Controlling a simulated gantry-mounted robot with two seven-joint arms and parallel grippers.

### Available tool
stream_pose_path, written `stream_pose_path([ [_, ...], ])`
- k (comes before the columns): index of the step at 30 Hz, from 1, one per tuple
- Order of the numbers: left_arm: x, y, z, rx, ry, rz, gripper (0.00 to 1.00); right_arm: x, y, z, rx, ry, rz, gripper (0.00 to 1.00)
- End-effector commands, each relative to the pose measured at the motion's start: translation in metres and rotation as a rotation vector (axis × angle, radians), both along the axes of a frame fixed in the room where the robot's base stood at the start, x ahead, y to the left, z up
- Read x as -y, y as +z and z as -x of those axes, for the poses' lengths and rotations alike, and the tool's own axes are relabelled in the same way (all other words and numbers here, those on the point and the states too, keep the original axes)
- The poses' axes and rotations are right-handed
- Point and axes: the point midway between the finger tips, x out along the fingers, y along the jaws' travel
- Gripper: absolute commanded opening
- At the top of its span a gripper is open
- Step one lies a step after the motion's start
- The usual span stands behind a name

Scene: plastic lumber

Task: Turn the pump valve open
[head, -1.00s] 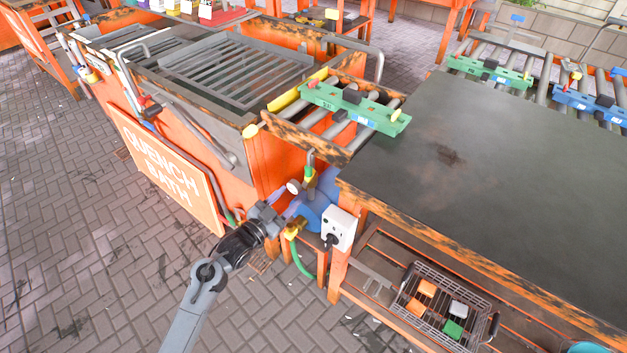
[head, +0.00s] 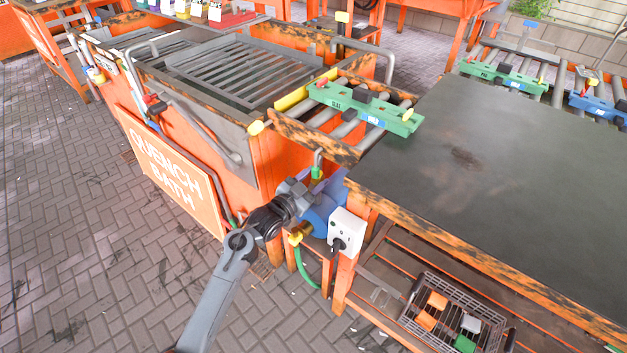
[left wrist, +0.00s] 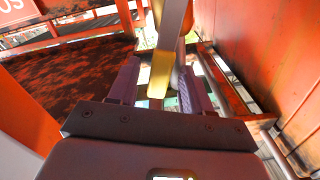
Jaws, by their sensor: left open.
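The blue pump (head: 322,212) stands in the gap between the quench bath and the dark-topped table. My left gripper (head: 300,188) is at the pipework just above and left of the pump and hides part of it. In the left wrist view a yellow piece (left wrist: 160,72), which looks like the valve handle, lies between the two fingers of my left gripper (left wrist: 157,82). The fingers are open on either side of it; I cannot tell whether they touch it. A yellow fitting (head: 295,238) with a green hose sits below the gripper. My right gripper is not in view.
A white socket box (head: 346,231) with a black plug is close to the right of the pump. The orange quench bath (head: 270,185) and the table (head: 450,165) hem the gap. A wire basket (head: 447,312) sits on the lower shelf. The paved floor at left is clear.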

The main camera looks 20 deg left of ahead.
Motion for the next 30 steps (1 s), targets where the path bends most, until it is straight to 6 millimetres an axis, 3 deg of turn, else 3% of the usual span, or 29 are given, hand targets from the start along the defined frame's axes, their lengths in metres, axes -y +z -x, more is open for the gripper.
stream_pose_path([
  [2,0.0,0.0,0.0,0.0,0.0,0.0,0.49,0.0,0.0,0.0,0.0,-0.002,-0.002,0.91],
  [12,0.0,0.0,0.0,0.0,0.0,0.0,0.0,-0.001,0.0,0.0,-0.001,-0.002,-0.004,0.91],
  [20,0.0,0.001,0.0,-0.001,0.0,0.003,0.0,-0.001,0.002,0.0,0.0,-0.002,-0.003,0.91],
  [30,-0.01,0.007,-0.003,-0.056,0.0,0.157,0.0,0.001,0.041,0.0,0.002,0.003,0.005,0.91],
])
